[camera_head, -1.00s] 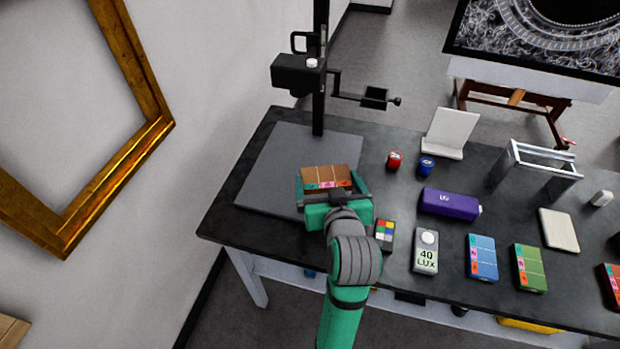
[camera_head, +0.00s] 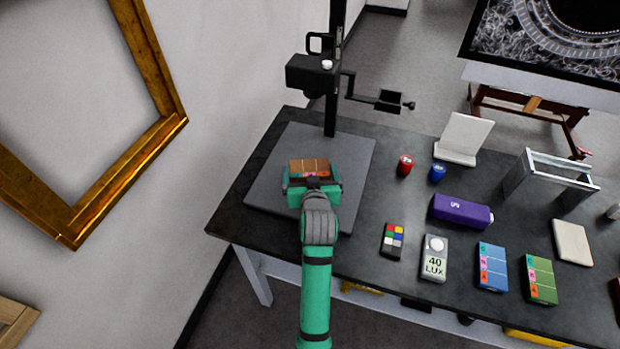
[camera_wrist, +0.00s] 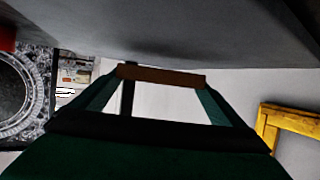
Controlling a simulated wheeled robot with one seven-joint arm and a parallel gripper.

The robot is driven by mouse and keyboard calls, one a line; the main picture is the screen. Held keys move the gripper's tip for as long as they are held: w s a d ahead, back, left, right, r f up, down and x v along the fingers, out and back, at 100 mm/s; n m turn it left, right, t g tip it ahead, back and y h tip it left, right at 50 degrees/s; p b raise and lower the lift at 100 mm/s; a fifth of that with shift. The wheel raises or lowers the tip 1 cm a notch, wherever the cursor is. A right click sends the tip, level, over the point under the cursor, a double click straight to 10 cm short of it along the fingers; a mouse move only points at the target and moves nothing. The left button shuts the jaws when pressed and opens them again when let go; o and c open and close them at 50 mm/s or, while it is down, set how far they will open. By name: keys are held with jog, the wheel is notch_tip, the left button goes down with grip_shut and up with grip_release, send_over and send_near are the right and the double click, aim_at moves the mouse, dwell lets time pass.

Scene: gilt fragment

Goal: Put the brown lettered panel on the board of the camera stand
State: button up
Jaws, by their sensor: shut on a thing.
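My gripper (camera_head: 312,187) is shut on the brown lettered panel (camera_head: 309,167), which has small coloured labels along its near edge. In the head view the panel is over the grey board (camera_head: 352,160) of the black camera stand (camera_head: 332,95). I cannot tell whether the panel touches the board or hangs above it. In the wrist view the panel (camera_wrist: 162,76) shows edge-on between the green fingers. The fingers and arm hide part of the board.
To the right on the dark table (camera_head: 400,205) are a colour chart (camera_head: 393,241), a light meter (camera_head: 434,259), a blue panel (camera_head: 491,267), a green panel (camera_head: 539,279) and a purple case (camera_head: 462,211). The stand's camera (camera_head: 312,74) overhangs the board's back. A gilt frame (camera_head: 150,150) is at left.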

jog(key=shift+s+d+f, duration=0.1)
jog(key=shift+f, duration=1.15)
jog(key=shift+f, duration=0.15)
jog(key=o, duration=0.8)
jog(key=shift+c, duration=0.2)
jog(key=shift+s+r, duration=0.15)
jog(key=shift+r, duration=0.05)
jog(key=v, duration=1.1)
jog(key=shift+s+r, duration=0.2)
jog(key=shift+s, duration=0.05)
